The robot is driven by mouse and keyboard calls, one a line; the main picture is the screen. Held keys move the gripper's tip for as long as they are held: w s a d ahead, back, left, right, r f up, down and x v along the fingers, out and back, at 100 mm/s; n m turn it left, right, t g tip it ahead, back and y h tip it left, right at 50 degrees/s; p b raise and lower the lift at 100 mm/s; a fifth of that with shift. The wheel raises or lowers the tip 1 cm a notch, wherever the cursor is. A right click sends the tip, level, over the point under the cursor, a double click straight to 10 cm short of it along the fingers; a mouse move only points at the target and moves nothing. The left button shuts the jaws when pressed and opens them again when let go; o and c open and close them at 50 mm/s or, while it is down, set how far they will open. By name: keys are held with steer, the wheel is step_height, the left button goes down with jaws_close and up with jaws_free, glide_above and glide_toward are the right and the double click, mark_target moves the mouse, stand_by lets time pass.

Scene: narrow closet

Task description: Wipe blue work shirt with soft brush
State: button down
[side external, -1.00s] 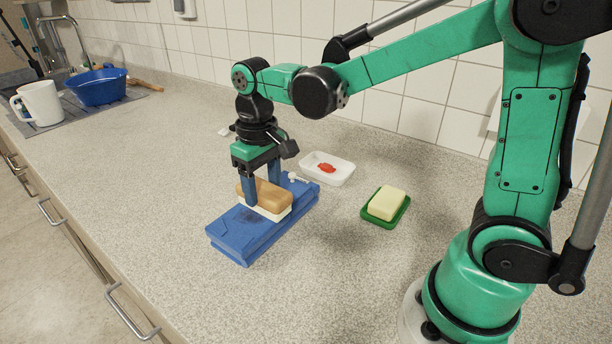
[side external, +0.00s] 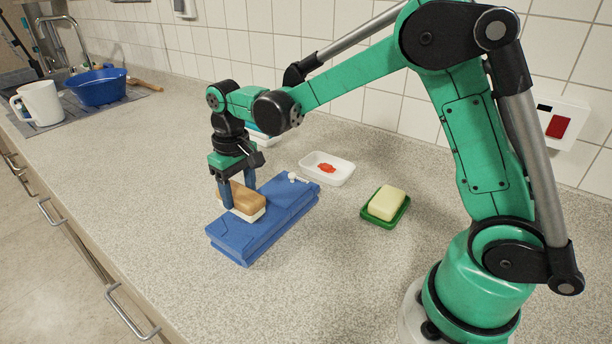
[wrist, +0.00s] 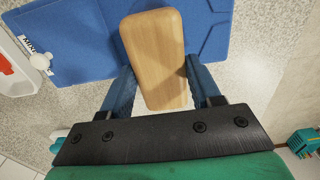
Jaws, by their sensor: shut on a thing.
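The blue work shirt (side external: 272,218) lies folded flat on the speckled counter; it fills the upper part of the wrist view (wrist: 85,30). The soft brush has a wooden back (side external: 247,199) and a pale underside. My gripper (side external: 238,196) is shut on the brush, one blue finger on each side of the wooden block (wrist: 155,55). The brush is at the shirt's left long edge, and in the wrist view part of it overhangs bare counter. I cannot tell whether its underside touches the cloth.
A white tray (side external: 340,176) with a red item stands behind the shirt. A green dish (side external: 374,219) with a pale block is to the right. A blue bowl (side external: 98,88) and white mug (side external: 40,104) stand far left. The front counter is clear.

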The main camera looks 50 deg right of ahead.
steer(key=shift+w, duration=0.45)
steer(key=shift+s, duration=3.55)
steer(key=shift+w+a, duration=0.35)
steer(key=shift+w, duration=2.85)
steer(key=shift+w+f, duration=0.1)
steer(key=shift+w, duration=0.25)
steer(key=shift+s, duration=3.5)
step_height(320, 180, up, 8)
steer(key=shift+r, duration=0.25)
